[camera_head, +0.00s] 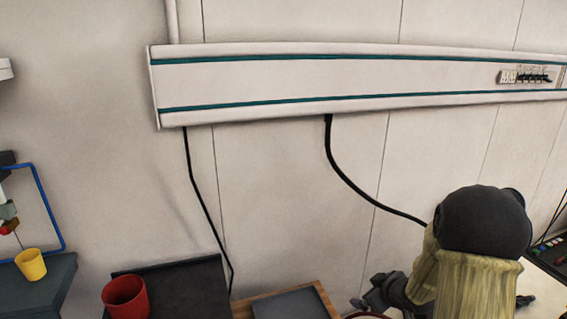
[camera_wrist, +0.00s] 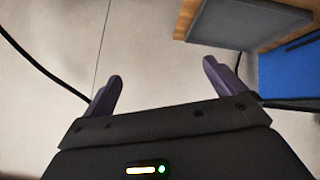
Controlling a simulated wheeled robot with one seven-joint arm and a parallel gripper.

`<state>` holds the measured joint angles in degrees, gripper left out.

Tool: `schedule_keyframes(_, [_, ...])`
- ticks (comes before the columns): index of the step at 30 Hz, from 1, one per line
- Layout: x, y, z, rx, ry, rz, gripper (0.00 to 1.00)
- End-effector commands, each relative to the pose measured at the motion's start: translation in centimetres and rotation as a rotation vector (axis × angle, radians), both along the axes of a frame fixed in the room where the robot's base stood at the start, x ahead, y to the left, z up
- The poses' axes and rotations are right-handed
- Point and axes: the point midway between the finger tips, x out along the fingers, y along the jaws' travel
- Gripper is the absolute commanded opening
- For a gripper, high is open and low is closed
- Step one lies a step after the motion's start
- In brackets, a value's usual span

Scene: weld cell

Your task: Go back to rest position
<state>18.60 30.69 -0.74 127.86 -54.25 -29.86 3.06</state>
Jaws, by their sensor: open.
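My gripper (camera_wrist: 162,71) shows in the wrist view with its two dark fingers spread wide apart. Nothing is between the fingers, and behind them is a pale surface with a thin seam.
The head view shows a red cup (camera_head: 126,297) on a dark surface (camera_head: 185,285), a yellow cup (camera_head: 31,264) at left, and a grey panel (camera_head: 290,305). A dark-topped, tan shape (camera_head: 478,285) fills the lower right. A blue block (camera_wrist: 288,78) and black cables show in the wrist view.

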Motion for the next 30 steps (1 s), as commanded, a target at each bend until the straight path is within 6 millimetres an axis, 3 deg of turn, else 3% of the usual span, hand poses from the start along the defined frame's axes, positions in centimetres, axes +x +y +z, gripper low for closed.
schedule_keyframes(1, [-0.9,0.5,2.0,-0.017,0.025,-0.055,0.95])
schedule_keyframes(5, [-4.2,1.4,4.9,-0.034,0.126,-0.221,0.95])
schedule_keyframes(9, [-9.3,3.2,7.5,-0.014,0.259,-0.378,0.95])
schedule_keyframes(15, [-17.7,7.0,10.0,0.070,0.474,-0.541,0.95])
schedule_keyframes(18, [-20.3,8.3,10.4,0.104,0.548,-0.578,0.95])
schedule_keyframes(21, [-21.3,8.8,10.4,0.117,0.579,-0.591,0.95])
schedule_keyframes(30, [-21.3,8.8,10.4,0.118,0.580,-0.592,0.95])
